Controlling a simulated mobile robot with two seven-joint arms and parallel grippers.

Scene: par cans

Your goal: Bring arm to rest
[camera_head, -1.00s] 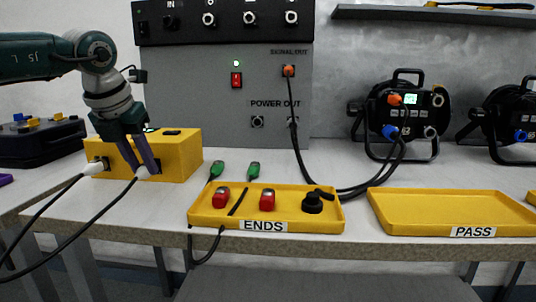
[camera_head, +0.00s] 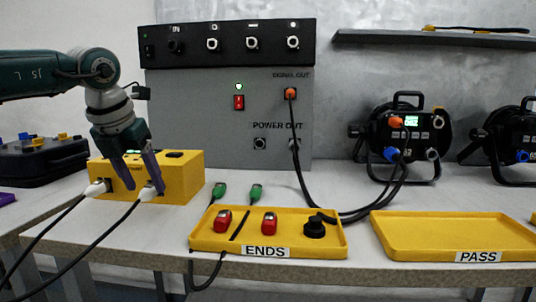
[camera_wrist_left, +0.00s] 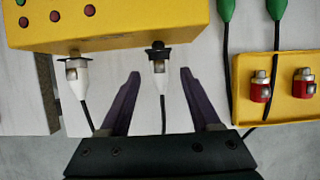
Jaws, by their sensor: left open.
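My left gripper (camera_head: 146,189) is in front of the yellow box (camera_head: 183,184) on the bench. Its two purple fingers are spread apart and hold nothing. In the left wrist view, a white plug (camera_wrist_left: 159,82) at the box face lies between the open fingers (camera_wrist_left: 159,73) in the picture, with visible gaps on both sides. A second white plug (camera_head: 97,188) is at the box's left part; it also shows in the left wrist view (camera_wrist_left: 76,78). Black cables run from both plugs toward the lower left. My right gripper is not in view.
The yellow ENDS tray (camera_head: 217,252) holds two red connectors and a black one. Green connectors (camera_head: 219,190) lie behind it. The yellow PASS tray (camera_head: 455,225) is empty. A grey rack (camera_head: 200,115) and black par cans (camera_head: 402,137) stand behind. A dark case (camera_head: 45,165) is at left.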

